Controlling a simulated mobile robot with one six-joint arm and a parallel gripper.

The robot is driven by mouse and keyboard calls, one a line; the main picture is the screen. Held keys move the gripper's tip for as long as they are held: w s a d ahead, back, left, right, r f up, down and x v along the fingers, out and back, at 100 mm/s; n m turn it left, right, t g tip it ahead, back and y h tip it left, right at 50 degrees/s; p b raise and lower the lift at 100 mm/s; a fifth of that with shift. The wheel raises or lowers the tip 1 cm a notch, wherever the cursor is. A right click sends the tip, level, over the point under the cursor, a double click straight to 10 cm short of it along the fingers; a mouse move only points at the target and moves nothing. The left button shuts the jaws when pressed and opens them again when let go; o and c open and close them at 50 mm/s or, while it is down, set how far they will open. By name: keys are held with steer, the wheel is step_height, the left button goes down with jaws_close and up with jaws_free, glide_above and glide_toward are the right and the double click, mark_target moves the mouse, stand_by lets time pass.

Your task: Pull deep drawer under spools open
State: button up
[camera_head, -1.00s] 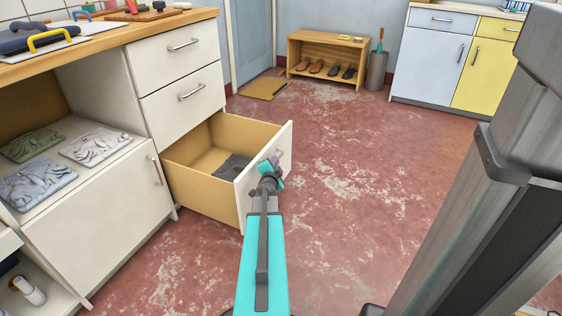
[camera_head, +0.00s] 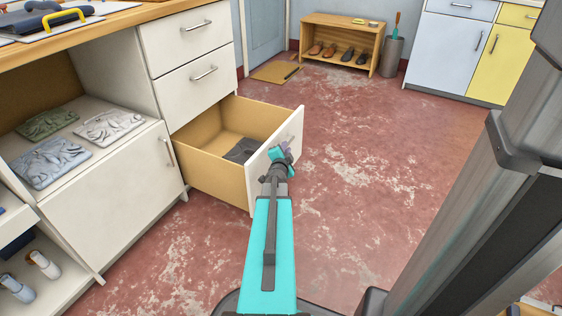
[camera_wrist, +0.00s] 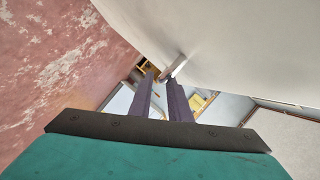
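The deep drawer (camera_head: 213,174) is the lowest in the white unit and stands pulled far out, with wooden sides and a white front. A dark grey folded item (camera_head: 253,150) lies inside it. My gripper (camera_head: 281,154) is at the outer face of the drawer front, close to its handle (camera_head: 291,141). In the wrist view the two dark fingers (camera_wrist: 160,82) stand apart with a gap between them. The bar handle (camera_wrist: 174,67) shows at the fingertips, near the right finger; I cannot tell whether they touch. No spools are in view.
Two shut drawers (camera_head: 190,60) sit above the open one. A shoe rack (camera_head: 340,45) and grey bin (camera_head: 391,57) stand at the back. The red floor (camera_head: 390,170) right of the drawer is clear.

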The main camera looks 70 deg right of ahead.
steer(key=p+v, duration=0.4)
steer(key=v, duration=0.5)
steer(key=shift+a+r+p, duration=0.25)
steer(key=shift+a+p, duration=0.05)
steer(key=shift+p, duration=0.05)
steer(key=shift+s+a+p, duration=0.15)
steer(key=shift+a+p, duration=0.2)
steer(key=shift+p, duration=0.55)
steer(key=shift+s+a+r+p, duration=0.15)
steer(key=shift+a+p, duration=0.5)
steer(key=shift+p, duration=0.85)
steer(key=shift+a, duration=0.1)
